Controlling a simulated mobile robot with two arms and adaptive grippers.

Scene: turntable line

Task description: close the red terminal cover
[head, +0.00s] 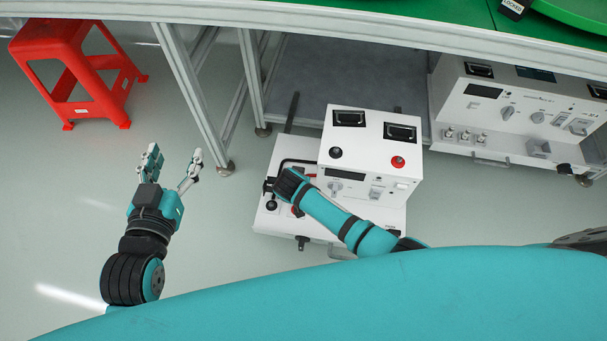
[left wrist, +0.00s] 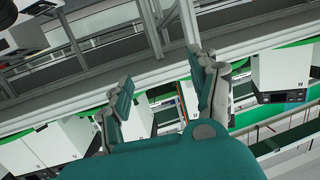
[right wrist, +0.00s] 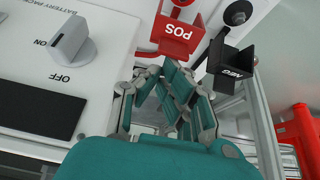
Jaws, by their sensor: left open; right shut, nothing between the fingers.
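The red terminal cover (right wrist: 176,36), marked POS, shows in the right wrist view as a box-like lid below a red post (right wrist: 181,4); it does not sit over that post. The black cover (right wrist: 232,66), marked NEG, is beside it, near a black post (right wrist: 238,12). My right gripper (right wrist: 176,84) is shut and empty, its fingertips just below the red cover; I cannot tell if they touch. In the head view my right gripper (head: 289,185) is over the low white unit (head: 272,228) and hides part of it. My left gripper (head: 174,158) is open and empty over bare floor.
A white instrument (head: 345,210) stands close behind my right gripper. An ON/OFF knob (right wrist: 72,38) shows on the battery panel. A red stool (head: 75,65) stands at the far left. A table frame (head: 190,85) crosses the back. The floor around my left gripper is free.

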